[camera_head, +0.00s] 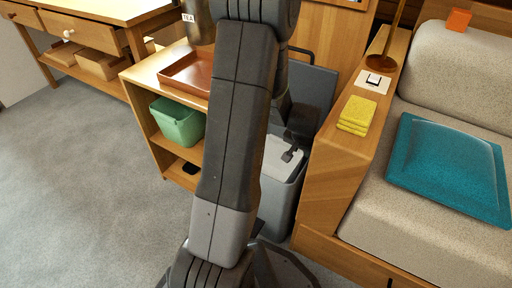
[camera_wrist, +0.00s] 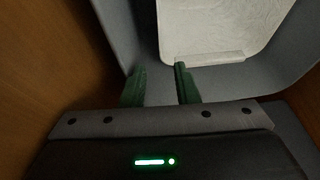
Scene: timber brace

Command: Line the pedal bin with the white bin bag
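The grey pedal bin (camera_head: 276,205) stands on the floor between the wooden shelf unit and the sofa's wooden side, partly hidden by my arm. A pale, white sheet-like thing (camera_head: 277,160) shows at its top; it seems to be the white bin bag, also in the wrist view (camera_wrist: 212,28) within the bin's grey walls (camera_wrist: 285,62). My gripper (camera_wrist: 160,68) has its two green fingers apart, with nothing seen between them. The right finger is close to the white thing's near edge; I cannot tell whether they touch. In the head view my gripper (camera_head: 290,156) is small and dark.
The shelf unit (camera_head: 150,75) holds a brown tray (camera_head: 187,74) and a green container (camera_head: 178,122). A blue-grey panel (camera_head: 313,88) stands behind the bin. The wooden ledge (camera_head: 335,160) with yellow cloths (camera_head: 356,114) is close on the right. The carpet at left is clear.

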